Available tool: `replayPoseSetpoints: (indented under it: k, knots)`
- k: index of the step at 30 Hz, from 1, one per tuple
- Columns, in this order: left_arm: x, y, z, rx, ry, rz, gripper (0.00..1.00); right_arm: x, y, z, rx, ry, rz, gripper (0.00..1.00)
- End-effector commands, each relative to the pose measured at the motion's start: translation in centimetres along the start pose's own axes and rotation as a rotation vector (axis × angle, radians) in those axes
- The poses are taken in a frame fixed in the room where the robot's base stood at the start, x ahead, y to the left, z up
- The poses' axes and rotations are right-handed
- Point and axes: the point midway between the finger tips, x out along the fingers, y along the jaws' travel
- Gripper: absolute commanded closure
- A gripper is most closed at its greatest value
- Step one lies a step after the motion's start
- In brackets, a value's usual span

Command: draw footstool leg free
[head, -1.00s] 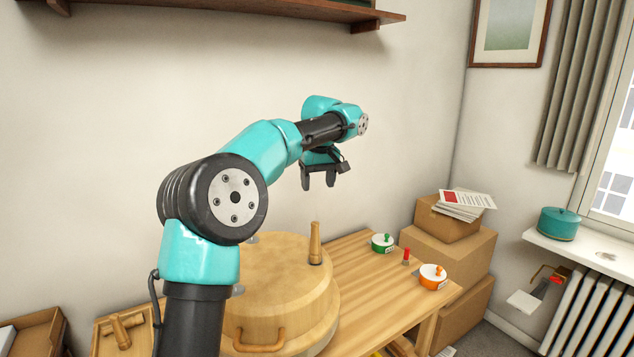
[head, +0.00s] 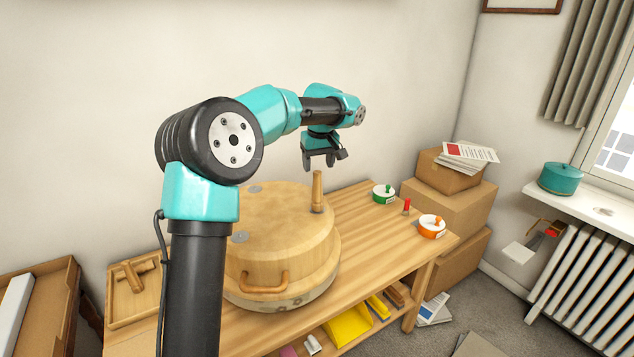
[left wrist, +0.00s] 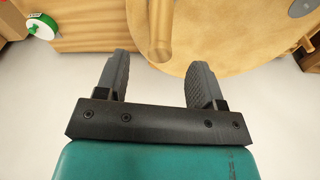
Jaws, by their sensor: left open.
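The footstool (head: 275,240) lies upside down on the wooden table, a round wooden body with a handle on its near side. One wooden leg (head: 317,192) stands upright on it, near its right edge. My left gripper (head: 319,165) is open and empty just above the leg's top. In the left wrist view, the leg (left wrist: 161,30) shows between and beyond the two open fingers of the left gripper (left wrist: 157,78), apart from both. The footstool's round face (left wrist: 220,35) shows behind it. My right gripper is not in view.
On the table (head: 360,225) stand a green-banded tin (head: 383,194), an orange-banded tin (head: 432,227) and a small red-topped item (head: 407,207). A wooden tray (head: 135,290) is at the left. Cardboard boxes (head: 447,205) stand at the right.

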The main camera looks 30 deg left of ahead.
Motion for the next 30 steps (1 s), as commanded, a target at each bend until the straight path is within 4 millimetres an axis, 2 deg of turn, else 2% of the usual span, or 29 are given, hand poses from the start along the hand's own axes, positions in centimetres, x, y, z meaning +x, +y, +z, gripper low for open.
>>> replayPoseSetpoints:
  k: [6,13,18,26,30]
  knots:
    - [3.5,-0.1,0.0,-0.001,-0.002,-0.003,0.38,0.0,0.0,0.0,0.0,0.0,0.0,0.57]
    - [6.3,0.0,0.0,0.0,-0.002,-0.002,0.38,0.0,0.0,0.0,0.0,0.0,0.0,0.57]
    - [7.0,0.0,0.0,0.0,-0.001,0.0,0.38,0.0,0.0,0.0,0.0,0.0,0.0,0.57]
    - [7.0,0.0,0.0,0.0,0.0,0.0,0.38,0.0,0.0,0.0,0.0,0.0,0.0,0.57]
    - [7.0,0.0,0.0,0.0,0.0,0.0,0.51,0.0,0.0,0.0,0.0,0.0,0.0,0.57]
